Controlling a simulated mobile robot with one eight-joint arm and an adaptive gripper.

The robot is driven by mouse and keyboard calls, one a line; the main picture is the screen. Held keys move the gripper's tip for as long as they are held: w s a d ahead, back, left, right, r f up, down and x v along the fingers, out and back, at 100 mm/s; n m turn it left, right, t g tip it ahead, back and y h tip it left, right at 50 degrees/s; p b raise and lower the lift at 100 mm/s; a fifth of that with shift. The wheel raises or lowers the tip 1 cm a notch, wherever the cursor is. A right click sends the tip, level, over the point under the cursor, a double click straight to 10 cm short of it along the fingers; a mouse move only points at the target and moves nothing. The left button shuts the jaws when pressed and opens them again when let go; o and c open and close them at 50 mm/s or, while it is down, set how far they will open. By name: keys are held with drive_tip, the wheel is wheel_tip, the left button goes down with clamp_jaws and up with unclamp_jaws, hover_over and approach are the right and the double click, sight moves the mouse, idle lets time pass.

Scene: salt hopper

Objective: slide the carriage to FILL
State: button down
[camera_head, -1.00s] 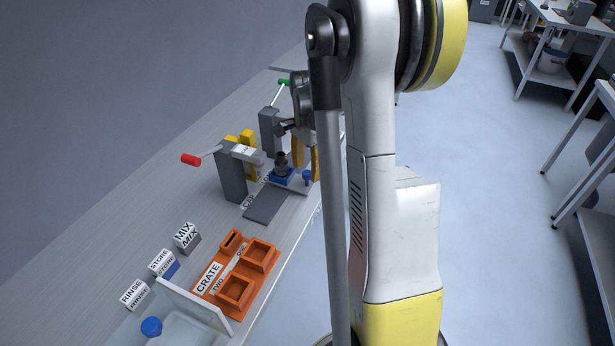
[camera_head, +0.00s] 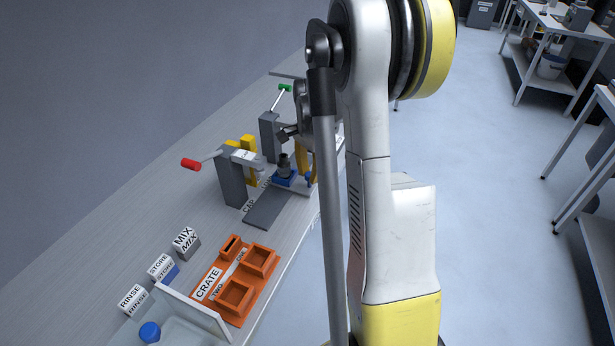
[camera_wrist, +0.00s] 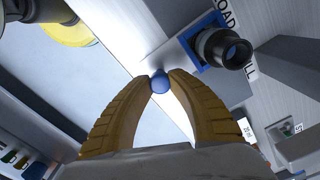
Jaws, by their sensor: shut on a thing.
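The carriage (camera_head: 285,179) is a blue block on a grey track (camera_head: 269,208), with a dark cup (camera_head: 284,163) upright on it. In the wrist view the blue carriage (camera_wrist: 190,44) and the cup (camera_wrist: 222,48) are at upper right. My gripper (camera_wrist: 160,80) has its yellow fingertips closed on the carriage's round blue knob (camera_wrist: 160,85). In the head view my gripper (camera_head: 308,180) is at the carriage's right side, partly hidden by my arm. A LOAD label (camera_wrist: 229,14) and a FILL label (camera_wrist: 246,66) lie along the track, partly covered by the cup.
Another with a green-tipped lever (camera_head: 284,87) stands behind. An orange crate (camera_head: 236,296), label blocks (camera_head: 185,241) and a clear tray (camera_head: 195,312) are in front. The near track is clear.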

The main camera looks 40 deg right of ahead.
drive_tip(key=w+d, duration=0.1)
drive_tip(key=d, duration=0.2)
drive_tip(key=w+d, duration=0.1)
drive_tip(key=d, duration=0.2)
drive_tip(key=w+d+p, duration=0.1)
drive_tip(key=d, duration=0.2)
drive_tip(key=shift+w, duration=0.35)
drive_tip(key=c, duration=1.2)
unclamp_jaws()
drive_tip(key=shift+d, duration=0.1)
drive_tip(key=shift+c, duration=0.2)
drive_tip(key=shift+o, duration=0.4)
drive_tip(key=shift+d, duration=0.1)
wheel_tip(320, 180, up, 12)
